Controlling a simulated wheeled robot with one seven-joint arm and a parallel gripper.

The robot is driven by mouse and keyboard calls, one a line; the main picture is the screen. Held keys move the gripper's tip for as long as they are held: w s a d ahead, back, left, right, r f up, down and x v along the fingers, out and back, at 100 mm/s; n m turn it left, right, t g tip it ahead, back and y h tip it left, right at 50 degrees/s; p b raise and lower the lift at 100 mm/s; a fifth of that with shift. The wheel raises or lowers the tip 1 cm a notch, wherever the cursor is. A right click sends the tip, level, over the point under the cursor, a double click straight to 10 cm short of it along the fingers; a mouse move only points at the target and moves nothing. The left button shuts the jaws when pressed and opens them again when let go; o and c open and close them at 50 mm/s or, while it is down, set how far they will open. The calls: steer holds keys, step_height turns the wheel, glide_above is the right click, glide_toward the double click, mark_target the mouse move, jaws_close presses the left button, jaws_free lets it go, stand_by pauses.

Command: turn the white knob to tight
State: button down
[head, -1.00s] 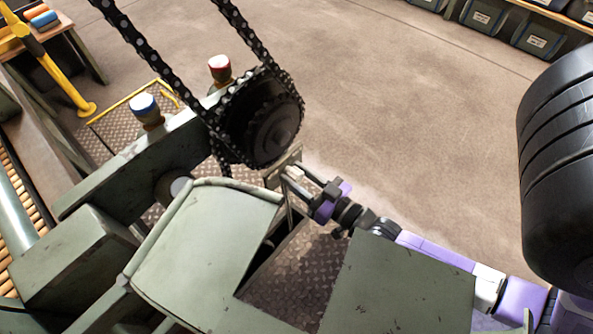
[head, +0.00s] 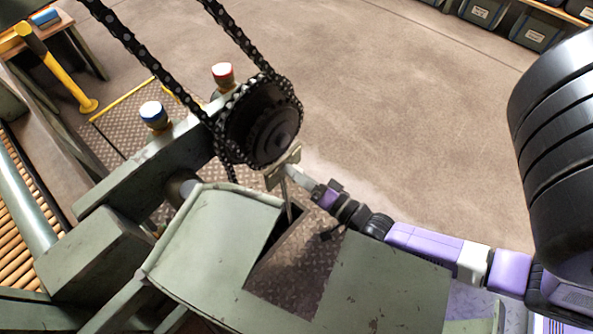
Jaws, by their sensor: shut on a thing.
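My gripper (head: 296,173) reaches in from the lower right, at the small pale bracket (head: 283,168) just below the dark sprocket (head: 262,130). Its jaws are shut at the bracket and are seen side-on. The white knob is not clearly seen; the fingers cover the place where they grip, and I cannot read its setting or any tight mark.
A chain (head: 150,68) runs up from the sprocket. Open floor lies behind.

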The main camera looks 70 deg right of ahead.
steer(key=m, duration=0.5)
steer(key=shift+f+m, duration=0.15)
steer(key=shift+m, duration=0.15)
steer(key=m+b, duration=0.1)
steer(key=m, duration=0.4)
steer(key=shift+f+b, duration=0.1)
steer(key=shift+b, duration=0.2)
steer(key=m+b, duration=0.2)
steer(key=m, duration=0.4)
steer(key=shift+f+m, duration=0.15)
steer(key=shift+m, duration=0.25)
steer(key=m+b, duration=0.2)
steer(key=m, duration=0.2)
steer(key=shift+a, duration=0.1)
steer(key=shift+m+b, duration=0.3)
steer(key=c, duration=0.9)
jaws_free()
steer(key=shift+r, duration=0.2)
